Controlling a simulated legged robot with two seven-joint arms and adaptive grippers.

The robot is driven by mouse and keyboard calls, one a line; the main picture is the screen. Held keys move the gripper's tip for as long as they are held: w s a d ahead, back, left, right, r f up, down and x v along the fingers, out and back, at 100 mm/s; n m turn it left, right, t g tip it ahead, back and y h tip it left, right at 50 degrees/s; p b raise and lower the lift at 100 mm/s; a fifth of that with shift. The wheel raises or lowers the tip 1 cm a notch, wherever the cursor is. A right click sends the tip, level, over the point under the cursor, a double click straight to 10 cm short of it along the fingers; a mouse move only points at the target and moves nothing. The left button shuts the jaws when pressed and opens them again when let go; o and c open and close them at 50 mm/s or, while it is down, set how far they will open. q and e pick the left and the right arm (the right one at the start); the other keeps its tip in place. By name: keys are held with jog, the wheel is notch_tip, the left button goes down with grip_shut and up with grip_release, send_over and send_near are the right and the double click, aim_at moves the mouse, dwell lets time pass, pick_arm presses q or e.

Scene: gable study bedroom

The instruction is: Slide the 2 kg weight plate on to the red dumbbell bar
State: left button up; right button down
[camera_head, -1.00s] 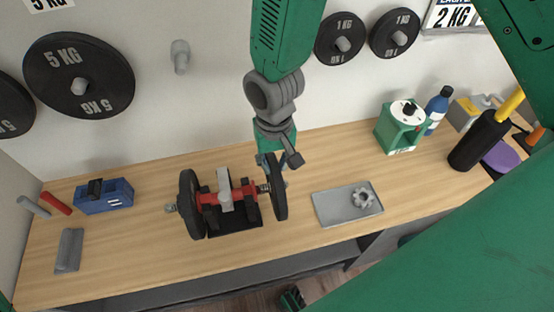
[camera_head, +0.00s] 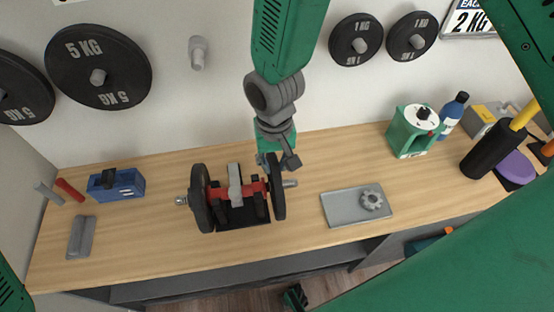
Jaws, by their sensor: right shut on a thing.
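The red dumbbell bar (camera_head: 250,189) lies level in a black cradle (camera_head: 236,217) on the wooden bench, under a grey clamp piece (camera_head: 235,186). A dark plate (camera_head: 201,198) sits on its left end. My right gripper (camera_head: 271,161) reaches down from above and is shut on the top rim of a second dark plate (camera_head: 278,198), taken as the 2 kg weight plate, though its label cannot be read. This plate stands upright around the right part of the bar, whose grey end (camera_head: 290,183) pokes out to its right. The gripper's fingertips are partly hidden.
A grey tray (camera_head: 340,208) with a star-shaped nut (camera_head: 371,200) lies right of the cradle. A blue box (camera_head: 128,188) and a grey block (camera_head: 81,237) stand left. A green device (camera_head: 407,143) is at the back right. Wall plates hang behind.

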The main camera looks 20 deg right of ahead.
jog(key=shift+w+a, duration=0.1)
jog(key=shift+a, duration=0.45)
jog(key=c, duration=1.3)
grip_release()
notch_tip(320, 180, up, 12)
jog(key=shift+w, duration=0.1)
